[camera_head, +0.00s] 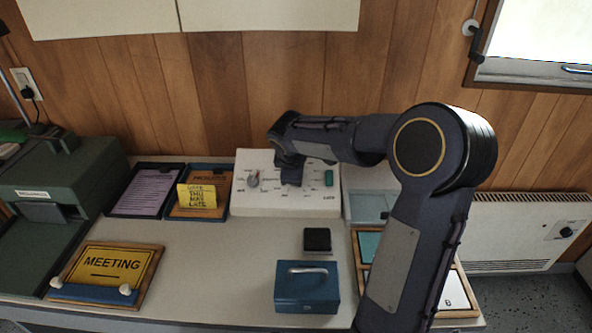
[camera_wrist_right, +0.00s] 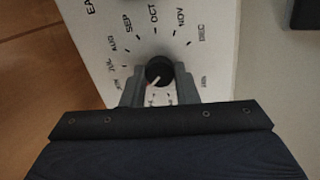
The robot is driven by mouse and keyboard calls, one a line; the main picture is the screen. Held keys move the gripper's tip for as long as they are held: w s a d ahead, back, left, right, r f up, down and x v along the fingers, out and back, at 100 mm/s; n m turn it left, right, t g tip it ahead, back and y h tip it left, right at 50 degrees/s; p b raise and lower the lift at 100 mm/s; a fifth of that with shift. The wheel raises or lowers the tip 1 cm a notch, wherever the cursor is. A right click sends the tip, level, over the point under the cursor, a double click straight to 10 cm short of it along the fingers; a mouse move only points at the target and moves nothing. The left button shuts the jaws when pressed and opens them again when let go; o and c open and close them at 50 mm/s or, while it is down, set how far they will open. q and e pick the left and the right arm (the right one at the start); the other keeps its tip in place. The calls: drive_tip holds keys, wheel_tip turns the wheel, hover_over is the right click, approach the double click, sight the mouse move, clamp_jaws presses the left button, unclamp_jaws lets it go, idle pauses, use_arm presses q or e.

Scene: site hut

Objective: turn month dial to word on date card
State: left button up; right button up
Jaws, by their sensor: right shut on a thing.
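The white dial panel (camera_head: 285,205) stands at the back of the desk. The yellow date card (camera_head: 203,200) is to its left and seems to read THU, MAY, LATE in small print. My right gripper (camera_head: 290,178) is at the middle of the panel and hides the month dial in the head view. In the right wrist view, my right gripper (camera_wrist_right: 160,82) is shut on the black month dial (camera_wrist_right: 159,68). Its white pointer line is toward the lower left, below the JUN and JUL side. The lowest month labels are partly hidden by the gripper. My left gripper is out of view.
The desk between sign and box is clear.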

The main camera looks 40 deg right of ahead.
idle(0.3)
drive_tip(key=o, duration=1)
drive_tip(key=p+v, duration=0.1)
drive_tip(key=v, duration=0.6)
drive_tip(key=shift+r, duration=0.35)
drive_tip(key=shift+a, duration=0.1)
